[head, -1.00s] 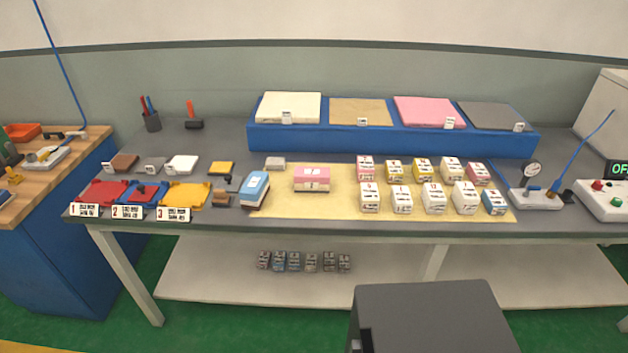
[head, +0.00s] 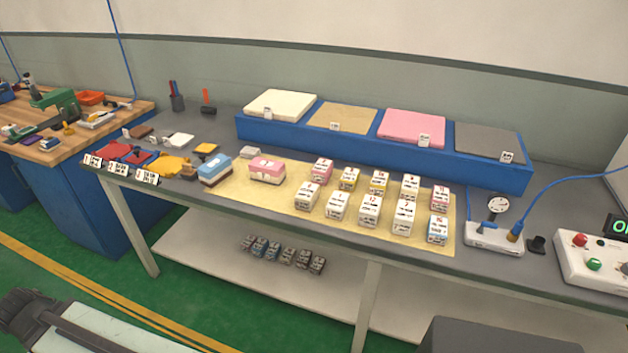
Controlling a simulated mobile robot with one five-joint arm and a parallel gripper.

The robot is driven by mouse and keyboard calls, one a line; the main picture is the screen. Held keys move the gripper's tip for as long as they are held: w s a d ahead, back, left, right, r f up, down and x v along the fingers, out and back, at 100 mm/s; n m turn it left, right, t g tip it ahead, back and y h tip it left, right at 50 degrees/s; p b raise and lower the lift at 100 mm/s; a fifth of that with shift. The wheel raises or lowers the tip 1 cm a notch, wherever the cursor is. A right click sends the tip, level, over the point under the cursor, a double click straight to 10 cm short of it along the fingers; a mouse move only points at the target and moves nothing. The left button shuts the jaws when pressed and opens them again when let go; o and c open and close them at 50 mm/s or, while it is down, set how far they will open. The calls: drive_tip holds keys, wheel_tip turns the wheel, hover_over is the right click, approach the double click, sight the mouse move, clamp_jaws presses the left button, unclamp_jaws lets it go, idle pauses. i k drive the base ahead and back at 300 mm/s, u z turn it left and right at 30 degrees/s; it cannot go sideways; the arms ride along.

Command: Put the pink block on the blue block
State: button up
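A larger pink block (head: 267,169), with a pink top and a pale label, sits on the left part of the tan mat in the head view. A blue block (head: 215,168), with a blue top, white band and brown base, stands just left of it at the mat's left edge. The two blocks are apart, with a short gap between them. Both look upright and uncovered. I cannot make out my gripper in this view.
Several small labelled blocks (head: 370,209) stand in rows on the tan mat (head: 238,188) right of the pink block. A blue riser (head: 290,134) with coloured pads runs behind. Coloured trays (head: 172,167) lie left. A gauge stand (head: 494,237) stands right.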

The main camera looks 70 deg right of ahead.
sight(215, 162)
drive_tip(key=k, duration=1.35)
drive_tip(key=z, duration=0.65)
drive_tip(key=i, duration=0.9)
drive_tip(key=u, duration=0.05)
